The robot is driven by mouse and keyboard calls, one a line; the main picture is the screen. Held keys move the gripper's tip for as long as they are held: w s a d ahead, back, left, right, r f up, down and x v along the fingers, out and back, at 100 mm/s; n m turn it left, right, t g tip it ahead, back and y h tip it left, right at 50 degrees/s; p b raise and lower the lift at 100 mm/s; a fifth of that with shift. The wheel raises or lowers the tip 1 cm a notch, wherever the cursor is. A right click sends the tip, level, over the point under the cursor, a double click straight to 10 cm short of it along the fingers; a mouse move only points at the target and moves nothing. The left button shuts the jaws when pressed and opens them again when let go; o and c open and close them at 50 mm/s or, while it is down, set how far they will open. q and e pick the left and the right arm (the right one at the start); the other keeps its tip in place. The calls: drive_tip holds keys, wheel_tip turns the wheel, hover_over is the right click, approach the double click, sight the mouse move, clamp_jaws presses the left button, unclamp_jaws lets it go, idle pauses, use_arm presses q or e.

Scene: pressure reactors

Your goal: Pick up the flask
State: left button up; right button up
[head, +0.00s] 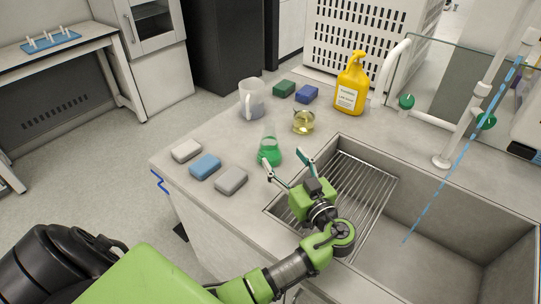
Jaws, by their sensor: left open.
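The flask (269,150) is a clear conical one with green liquid, upright on the grey counter left of the sink. My left gripper (287,162) is open, its two fingers spread and pointing at the flask from the sink side. The fingertips are close to the flask, one near its lower front and one to its right. Nothing shows between the fingers, and I cannot tell whether either finger touches the glass. My right gripper does not show.
A beaker of yellow liquid (303,121), a clear jug (252,99) and a yellow bottle (351,84) stand behind the flask. White (187,151), blue (205,167) and grey (231,180) sponges lie at left. Green (284,88) and dark blue (307,94) sponges lie behind. The sink (430,215) with its rack is at right.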

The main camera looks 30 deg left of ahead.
sight(273, 150)
use_arm(q)
drive_tip(key=shift+f+b, duration=0.45)
drive_tip(key=shift+f, duration=0.4)
drive_tip(key=shift+w+a+r+p, duration=0.2)
drive_tip(key=shift+w+a+p, duration=0.1)
drive_tip(key=shift+a, duration=0.2)
drive_tip(key=p+x, duration=0.2)
drive_tip(key=x, duration=0.3)
drive_tip(key=shift+a+r+p, duration=0.15)
drive_tip(key=shift+a+p, duration=0.2)
drive_tip(key=shift+w+a, duration=0.2)
drive_tip(key=shift+a, duration=0.15)
drive_tip(key=c, duration=1.2)
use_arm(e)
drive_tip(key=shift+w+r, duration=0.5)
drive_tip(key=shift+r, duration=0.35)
